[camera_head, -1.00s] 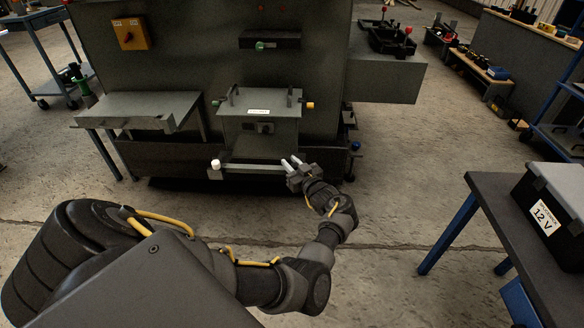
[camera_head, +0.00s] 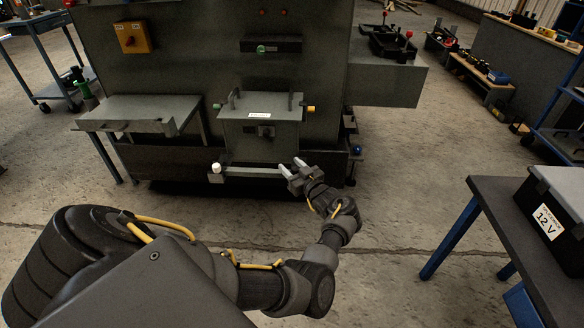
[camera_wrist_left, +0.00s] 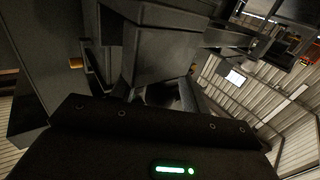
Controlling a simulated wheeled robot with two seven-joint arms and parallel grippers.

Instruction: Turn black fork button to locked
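A grey enclosure box (camera_head: 240,133) with a white label stands on the front of the large cabinet, with a small dark fitting (camera_head: 265,131) on its face. I cannot tell whether this fitting is the black fork button, or what position it is in. My left gripper (camera_head: 293,167) is in front of and below the box's right side, its two pale fingers spread and nothing visible between them. In the left wrist view, a dark grey box body (camera_wrist_left: 165,50) lies beyond the gripper housing; the fingertips are hard to make out. My right gripper is not in view.
A pale bar (camera_head: 255,171) with a white knob (camera_head: 216,168) runs below the box. Orange and green side knobs flank it. A grey shelf (camera_head: 140,107) stands left. A table with a 12 V case (camera_head: 553,205) stands right. Floor between is clear.

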